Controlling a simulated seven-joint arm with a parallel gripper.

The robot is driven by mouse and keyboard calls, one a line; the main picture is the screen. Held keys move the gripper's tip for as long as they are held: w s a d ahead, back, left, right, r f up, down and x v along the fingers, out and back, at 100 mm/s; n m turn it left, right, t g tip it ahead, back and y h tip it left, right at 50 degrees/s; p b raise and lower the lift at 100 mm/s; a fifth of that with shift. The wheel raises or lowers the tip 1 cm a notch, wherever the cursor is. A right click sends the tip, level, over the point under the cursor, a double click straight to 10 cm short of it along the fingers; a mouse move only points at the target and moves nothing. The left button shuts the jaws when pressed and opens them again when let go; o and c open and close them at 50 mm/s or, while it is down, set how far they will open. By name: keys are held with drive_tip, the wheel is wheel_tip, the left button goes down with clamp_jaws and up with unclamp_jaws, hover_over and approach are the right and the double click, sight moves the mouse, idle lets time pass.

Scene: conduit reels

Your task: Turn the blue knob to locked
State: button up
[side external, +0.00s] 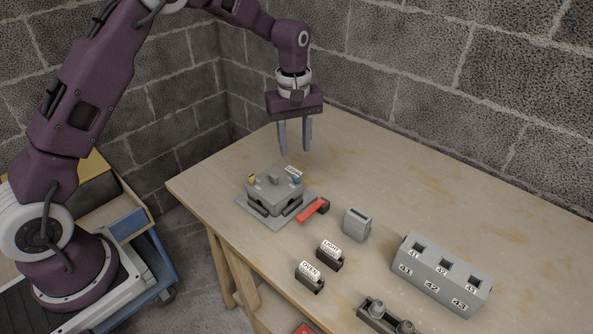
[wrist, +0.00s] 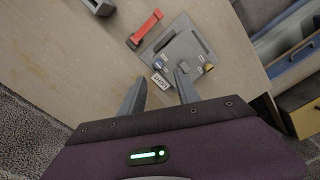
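The blue knob (side external: 296,180) sits at the back right corner of a grey box-like fixture (side external: 262,198). In the wrist view the blue knob (wrist: 158,66) lies just beyond my left fingertip, beside a small white label (wrist: 159,80) too small to read surely. A yellow knob (side external: 251,177) is on the opposite side of the fixture. My gripper (side external: 295,152) points down above the fixture's back edge, fingers apart and empty, not touching the knob. The knob's pointer and its present setting are too small to tell.
A red-handled part (side external: 313,209) lies right of the fixture. A grey slotted block (side external: 357,224), two labelled holders (side external: 329,256) (side external: 310,276) and a numbered socket block (side external: 440,277) stand further right and front. The back of the table is clear; a block wall is behind.

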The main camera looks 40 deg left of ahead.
sight(297, 175)
drive_tip(key=shift+n, duration=0.3)
drive_tip(key=f, duration=0.9)
drive_tip(key=shift+w+f, duration=0.1)
drive_tip(key=shift+w, duration=0.25)
clamp_jaws()
